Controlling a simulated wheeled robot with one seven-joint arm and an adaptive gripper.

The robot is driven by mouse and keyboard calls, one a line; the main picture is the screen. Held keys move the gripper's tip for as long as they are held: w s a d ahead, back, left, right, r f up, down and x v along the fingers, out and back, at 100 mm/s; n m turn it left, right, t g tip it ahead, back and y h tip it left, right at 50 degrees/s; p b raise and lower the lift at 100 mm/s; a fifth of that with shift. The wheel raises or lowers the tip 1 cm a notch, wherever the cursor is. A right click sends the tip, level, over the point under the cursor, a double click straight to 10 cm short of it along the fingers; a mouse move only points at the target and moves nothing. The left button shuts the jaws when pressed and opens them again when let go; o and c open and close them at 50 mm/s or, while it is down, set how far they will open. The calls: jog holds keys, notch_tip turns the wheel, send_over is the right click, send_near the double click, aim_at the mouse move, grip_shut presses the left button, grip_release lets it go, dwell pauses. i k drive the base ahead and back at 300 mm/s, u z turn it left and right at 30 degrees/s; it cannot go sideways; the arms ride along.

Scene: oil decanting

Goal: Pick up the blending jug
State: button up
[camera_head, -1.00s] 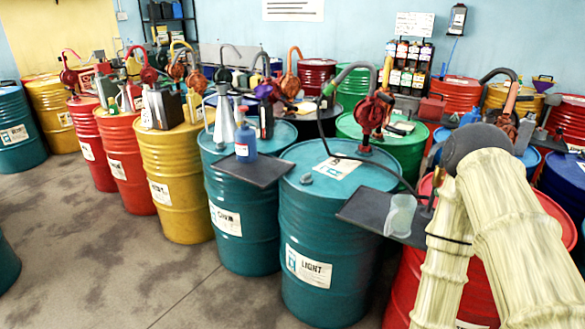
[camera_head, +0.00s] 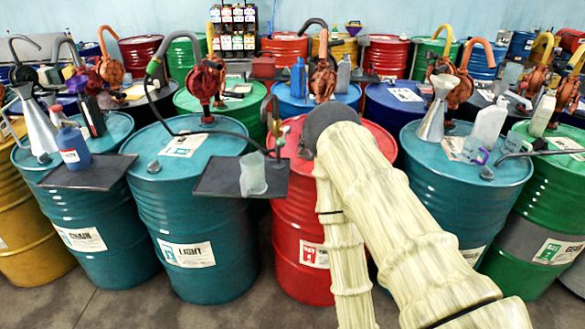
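A translucent, pale jug (camera_head: 253,175) stands upright on a dark tray (camera_head: 215,181) at the front of the teal drum labelled LIGHT (camera_head: 187,253). It looks like the blending jug, but I can read no name on it. My cream-covered arm rises from the lower right to a dark grey joint right of the jug, above the red drum (camera_head: 296,205). My gripper is not clearly visible; the joint and arm hide what lies beyond. A small dark upright part with a pale tip stands beside the jug; I cannot tell what it is. The jug stands apart from my visible arm.
A black hose from a dark red hand pump (camera_head: 206,84) loops over the LIGHT drum to near the jug. A blue bottle (camera_head: 72,145) stands on the tray to the left. A funnel (camera_head: 436,108) and a whitish container (camera_head: 487,125) stand on the right teal drum. Drums are closely packed.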

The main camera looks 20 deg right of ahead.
aim_at(252, 177)
jog(key=u, duration=0.75)
jog(key=k, duration=0.5)
jog(key=u, duration=0.25)
